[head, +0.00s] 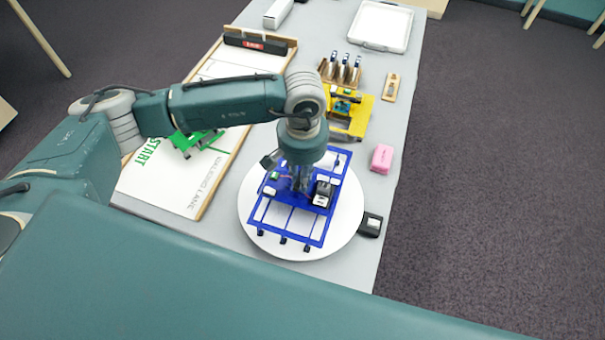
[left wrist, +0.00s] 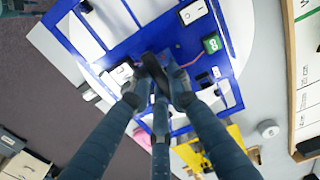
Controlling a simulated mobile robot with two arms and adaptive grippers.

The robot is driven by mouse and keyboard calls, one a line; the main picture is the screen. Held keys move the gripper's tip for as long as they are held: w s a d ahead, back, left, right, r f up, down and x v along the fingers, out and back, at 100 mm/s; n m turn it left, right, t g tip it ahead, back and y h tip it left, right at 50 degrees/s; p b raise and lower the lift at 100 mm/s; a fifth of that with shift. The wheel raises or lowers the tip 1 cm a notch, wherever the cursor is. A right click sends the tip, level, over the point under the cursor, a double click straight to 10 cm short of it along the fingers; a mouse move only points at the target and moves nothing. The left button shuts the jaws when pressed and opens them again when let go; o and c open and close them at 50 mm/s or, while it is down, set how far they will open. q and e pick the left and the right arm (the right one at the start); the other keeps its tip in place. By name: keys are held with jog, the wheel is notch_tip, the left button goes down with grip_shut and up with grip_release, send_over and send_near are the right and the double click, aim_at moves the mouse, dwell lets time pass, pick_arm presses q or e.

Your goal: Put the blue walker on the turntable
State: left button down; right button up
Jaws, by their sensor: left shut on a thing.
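My left gripper (head: 300,186) comes down from above and is shut on the middle of the walker. In the left wrist view, the fingers (left wrist: 160,75) close at the middle of the blue frame (left wrist: 150,38), with a green part beside them. The exact grip point is partly hidden. My right gripper is not in view.
A yellow walker (head: 360,118) stands just behind the turntable. A pink block (head: 382,158) and a small black box (head: 371,224) are on the right. A green walker (head: 190,143) is on the walking lane board (head: 190,198) at left. A white tray (head: 381,26) is far back.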

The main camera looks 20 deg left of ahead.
pick_arm(q)
jog(key=shift+f, duration=0.1)
jog(key=c, duration=1.6)
grip_release()
jog(key=shift+c, duration=0.2)
jog(key=shift+r, duration=0.25)
notch_tip(320, 180, up, 12)
jog(key=b, duration=0.4)
jog(key=shift+f, duration=0.15)
